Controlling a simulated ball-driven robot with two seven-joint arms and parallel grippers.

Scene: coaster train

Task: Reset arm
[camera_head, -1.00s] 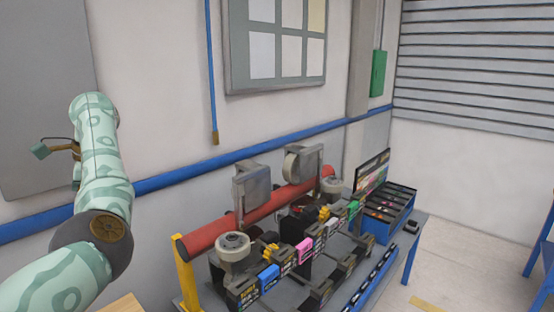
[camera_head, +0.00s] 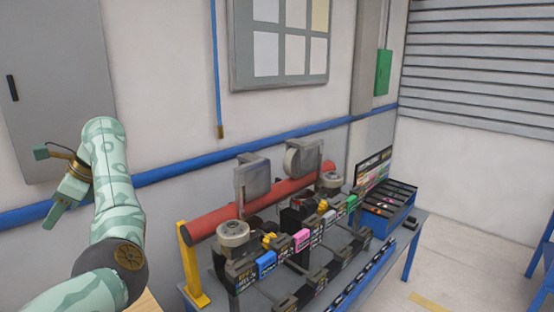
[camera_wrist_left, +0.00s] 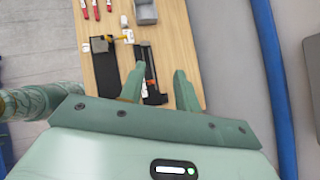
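My left arm comes in from the left in the head view, bent upward at the elbow. Its left gripper (camera_head: 62,200) hangs behind and left of the forearm, pointing down, clear of the coaster train. In the left wrist view the two green fingers of the left gripper (camera_wrist_left: 158,88) are apart with nothing between them, above a wooden table (camera_wrist_left: 185,50). The coaster train assembly (camera_head: 290,245), with grey wheels (camera_head: 232,232) and a red tube (camera_head: 265,202), stands to the right. My right gripper is not in view.
On the wooden table lie red-handled tools (camera_wrist_left: 97,12), a black item (camera_wrist_left: 105,75), and a grey bin (camera_wrist_left: 146,12). A yellow post (camera_head: 192,270) supports the red tube. A blue bin (camera_head: 385,208) stands at the bench's far end. A blue pipe (camera_head: 165,172) runs along the wall.

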